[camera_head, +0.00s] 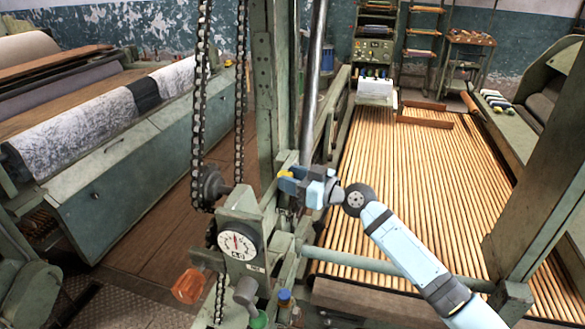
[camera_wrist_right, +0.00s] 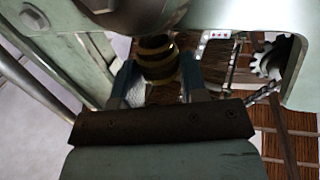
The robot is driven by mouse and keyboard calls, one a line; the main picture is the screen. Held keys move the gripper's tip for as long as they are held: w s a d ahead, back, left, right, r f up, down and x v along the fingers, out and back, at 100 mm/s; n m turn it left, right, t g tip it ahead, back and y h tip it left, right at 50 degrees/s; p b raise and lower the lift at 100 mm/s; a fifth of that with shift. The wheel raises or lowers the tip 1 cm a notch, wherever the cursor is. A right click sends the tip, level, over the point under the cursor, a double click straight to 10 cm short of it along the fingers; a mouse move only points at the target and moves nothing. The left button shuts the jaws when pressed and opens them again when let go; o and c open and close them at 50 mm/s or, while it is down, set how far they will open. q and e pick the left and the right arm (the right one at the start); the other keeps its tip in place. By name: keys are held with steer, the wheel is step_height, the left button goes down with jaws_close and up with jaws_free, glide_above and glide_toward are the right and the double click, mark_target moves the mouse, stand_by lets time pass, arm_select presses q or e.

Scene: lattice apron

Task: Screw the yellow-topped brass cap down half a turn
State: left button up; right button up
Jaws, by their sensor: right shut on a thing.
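The yellow-topped brass cap (camera_head: 285,174) is mostly hidden behind my right gripper in the head view; only a bit of yellow shows at the fingertips. In the right wrist view the cap (camera_wrist_right: 155,52) is a dark, ringed brass cylinder. My right gripper (camera_head: 290,182) reaches in from the right, its blue fingers shut on the cap, one finger on each side. The cap's seat and thread are too dark to make out. My left gripper is not in view.
A chain (camera_head: 198,110) and a steel post (camera_head: 315,75) rise close by. Wooden slats (camera_head: 420,170) lie right.

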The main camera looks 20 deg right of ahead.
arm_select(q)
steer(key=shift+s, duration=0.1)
arm_select(e)
steer(key=o, duration=0.9)
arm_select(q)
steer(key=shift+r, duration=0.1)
arm_select(e)
steer(key=shift+s, duration=0.1)
arm_select(q)
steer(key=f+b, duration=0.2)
steer(key=b, duration=0.1)
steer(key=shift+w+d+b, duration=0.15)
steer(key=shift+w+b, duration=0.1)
steer(key=shift+b, duration=0.05)
arm_select(e)
steer(key=v, duration=1.3)
steer(key=shift+s+d, duration=0.2)
steer(key=shift+s, duration=0.15)
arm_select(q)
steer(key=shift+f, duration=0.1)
